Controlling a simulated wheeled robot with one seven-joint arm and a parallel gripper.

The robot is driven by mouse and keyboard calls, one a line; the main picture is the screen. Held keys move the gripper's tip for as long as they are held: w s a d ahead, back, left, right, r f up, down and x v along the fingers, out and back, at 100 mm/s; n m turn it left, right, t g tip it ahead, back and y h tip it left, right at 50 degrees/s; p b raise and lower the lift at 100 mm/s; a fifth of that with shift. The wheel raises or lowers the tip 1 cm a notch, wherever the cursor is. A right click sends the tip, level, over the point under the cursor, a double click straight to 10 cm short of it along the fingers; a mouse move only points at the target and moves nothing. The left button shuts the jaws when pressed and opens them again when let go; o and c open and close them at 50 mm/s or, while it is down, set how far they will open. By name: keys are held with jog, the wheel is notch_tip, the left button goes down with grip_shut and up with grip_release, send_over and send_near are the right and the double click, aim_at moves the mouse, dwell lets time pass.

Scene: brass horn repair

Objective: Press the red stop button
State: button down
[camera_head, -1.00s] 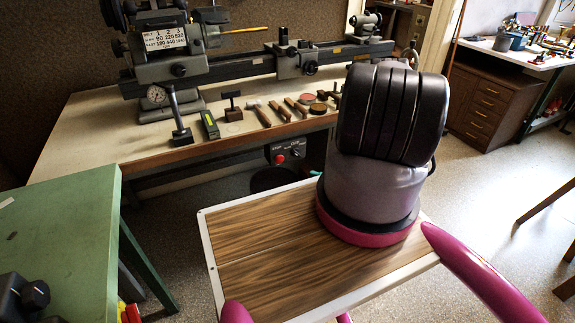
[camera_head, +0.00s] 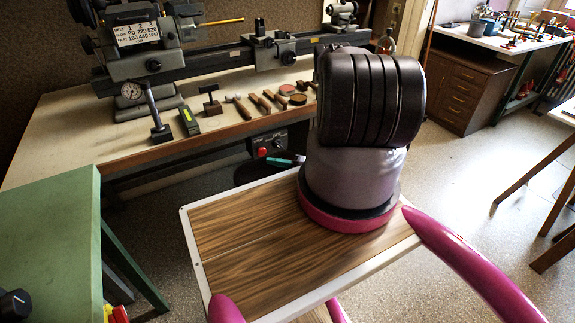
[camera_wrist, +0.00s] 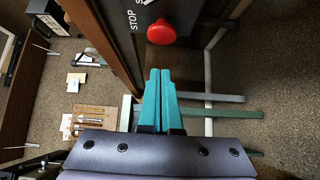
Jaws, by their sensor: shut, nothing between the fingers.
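The red stop button (camera_head: 263,152) sits on a dark control box (camera_head: 279,141) under the front edge of the lathe bench. In the wrist view the round red button (camera_wrist: 161,31) is near the top, beside the white word STOP on a dark panel (camera_wrist: 182,12). My gripper (camera_wrist: 160,72) has teal fingers lying side by side, shut and empty, pointing at the button with a visible gap in the picture. In the head view my gripper (camera_head: 286,159) shows just right of and below the button, partly hidden by my arm.
The lathe bench (camera_head: 60,135) carries a dial gauge (camera_head: 131,91), hammers and other hand tools. A green table (camera_head: 45,215) stands at the left. A drawer cabinet (camera_head: 458,90) and white-topped bench stand at the back right. Speckled floor is open at the right.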

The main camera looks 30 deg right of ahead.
aim_at(260, 154)
jog(key=shift+w, duration=1.95)
